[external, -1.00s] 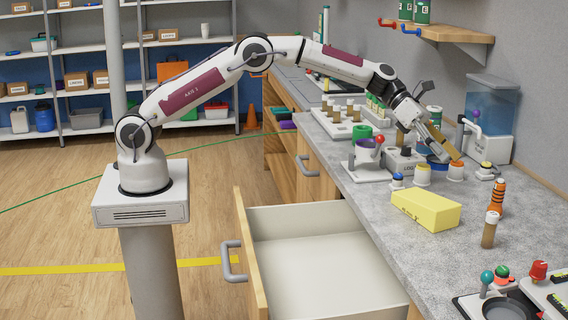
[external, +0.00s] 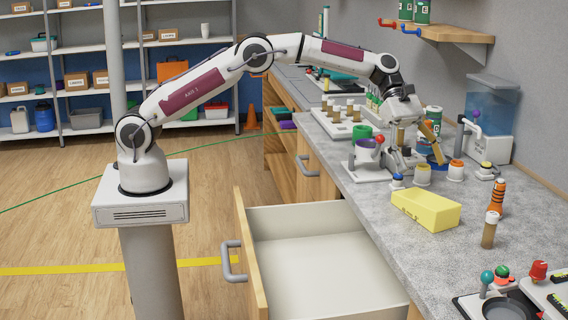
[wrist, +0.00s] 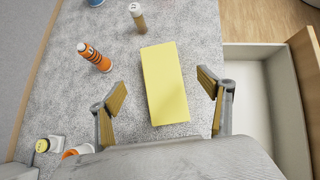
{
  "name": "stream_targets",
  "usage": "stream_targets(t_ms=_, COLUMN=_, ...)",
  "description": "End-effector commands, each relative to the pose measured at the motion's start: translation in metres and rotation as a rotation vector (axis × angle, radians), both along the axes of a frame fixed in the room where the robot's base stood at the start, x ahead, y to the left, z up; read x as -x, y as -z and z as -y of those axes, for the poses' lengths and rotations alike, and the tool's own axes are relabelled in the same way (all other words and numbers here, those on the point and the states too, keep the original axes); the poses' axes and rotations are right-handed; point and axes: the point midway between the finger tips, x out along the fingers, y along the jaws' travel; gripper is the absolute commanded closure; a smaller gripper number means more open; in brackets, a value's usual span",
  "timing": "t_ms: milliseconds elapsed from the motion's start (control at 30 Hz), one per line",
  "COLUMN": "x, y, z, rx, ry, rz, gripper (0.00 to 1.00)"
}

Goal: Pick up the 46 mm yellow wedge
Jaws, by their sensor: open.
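The yellow wedge (external: 426,209) lies on the grey counter near its front edge, just right of the open drawer. In the wrist view the yellow wedge (wrist: 164,84) appears as a long yellow block, its near end between the two fingers in the picture. My gripper (external: 418,148) is open and empty, above the counter and farther back than the wedge in the external view. Its tan finger pads (wrist: 162,102) show on either side of the wedge in the wrist view, apart from it.
An orange striped bottle (external: 497,198) and a brown vial (external: 489,231) stand right of the wedge. Small jars, including a yellow one (external: 422,176), stand behind it. The open drawer (external: 310,255) is below the counter's front.

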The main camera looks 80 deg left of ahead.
Motion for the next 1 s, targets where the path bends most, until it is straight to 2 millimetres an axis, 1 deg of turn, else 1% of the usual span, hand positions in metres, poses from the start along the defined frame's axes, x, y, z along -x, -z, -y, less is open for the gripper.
stream_targets(t_ms=300, x=0.001, y=0.031, z=0.000, rx=-0.001, ry=-0.001, rz=-0.005, gripper=0.22)
stream_targets(t_ms=433, x=0.000, y=0.041, z=0.000, rx=0.001, ry=-0.001, rz=-0.003, gripper=0.22)
stream_targets(t_ms=567, x=0.000, y=0.045, z=0.000, rx=0.001, ry=-0.001, rz=-0.003, gripper=0.22)
stream_targets(t_ms=867, x=0.000, y=0.045, z=0.000, rx=0.000, ry=-0.001, rz=-0.001, gripper=0.22)
stream_targets(t_ms=1000, x=0.000, y=0.050, z=0.000, rx=0.000, ry=-0.001, rz=-0.002, gripper=0.22)
